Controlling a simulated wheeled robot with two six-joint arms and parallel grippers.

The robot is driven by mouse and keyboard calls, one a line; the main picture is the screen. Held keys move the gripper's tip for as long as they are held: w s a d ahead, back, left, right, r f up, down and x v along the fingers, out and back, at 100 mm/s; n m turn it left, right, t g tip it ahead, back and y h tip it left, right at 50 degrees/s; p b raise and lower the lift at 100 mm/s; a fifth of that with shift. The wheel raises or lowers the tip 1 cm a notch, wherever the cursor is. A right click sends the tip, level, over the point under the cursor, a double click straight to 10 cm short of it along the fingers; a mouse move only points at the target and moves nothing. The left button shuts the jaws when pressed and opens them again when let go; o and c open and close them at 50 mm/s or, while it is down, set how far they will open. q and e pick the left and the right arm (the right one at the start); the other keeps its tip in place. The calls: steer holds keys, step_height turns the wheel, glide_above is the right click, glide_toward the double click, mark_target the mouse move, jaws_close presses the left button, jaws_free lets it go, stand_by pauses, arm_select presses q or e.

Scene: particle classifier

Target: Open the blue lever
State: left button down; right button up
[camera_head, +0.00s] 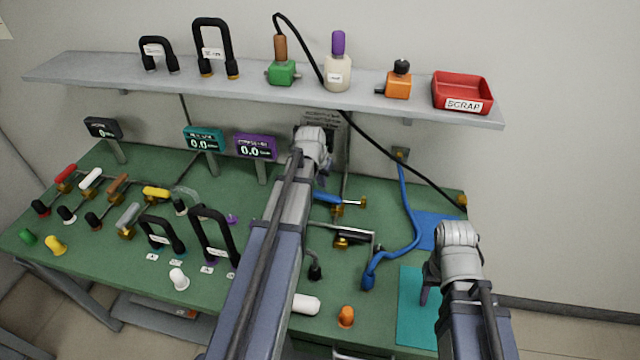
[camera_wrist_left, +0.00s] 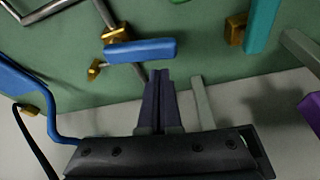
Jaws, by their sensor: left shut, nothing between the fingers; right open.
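The blue lever (camera_head: 327,198) is on the green bench, just right of my left forearm, with its brass valve body (camera_head: 338,209) at its right end. In the left wrist view the blue handle (camera_wrist_left: 140,50) lies sideways, with brass fittings (camera_wrist_left: 116,34) beside it. My left gripper (camera_wrist_left: 160,76) is shut and empty, its fingertips close to the right part of the handle; I cannot tell whether they touch. In the head view its fingers are mostly hidden by the wrist. My right gripper (camera_head: 425,294) is open and empty over the teal mat (camera_head: 405,325).
A black-handled valve (camera_head: 352,238) and grey pipe sit just in front of the blue lever. A blue hose (camera_head: 413,220) runs on its right. The purple display (camera_head: 256,148) and teal display (camera_head: 204,139) stand left. A shelf (camera_head: 150,88) with a red scrap tray (camera_head: 462,88) hangs above.

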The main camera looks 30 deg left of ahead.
arm_select(q)
steer(key=shift+b+x, duration=0.95)
steer(key=shift+x, duration=0.65)
arm_select(e)
steer(key=shift+f, duration=1.45)
arm_select(q)
steer(key=shift+s+r, duration=0.1)
steer(key=shift+s, duration=0.05)
steer(key=shift+s, duration=0.7)
steer(key=shift+w, duration=0.1)
arm_select(e)
steer(key=shift+r, duration=0.1)
arm_select(q)
steer(key=shift+p+v, duration=0.8)
steer(key=shift+p, duration=0.05)
arm_select(e)
steer(key=shift+r, duration=0.7)
arm_select(q)
steer(key=p+v, duration=0.8)
steer(key=shift+d+r, duration=0.15)
steer(key=shift+d, duration=0.1)
arm_select(e)
step_height(320, 180, up, 8)
steer(key=a, duration=0.1)
steer(key=shift+s+a, duration=0.25)
steer(key=shift+s, duration=0.15)
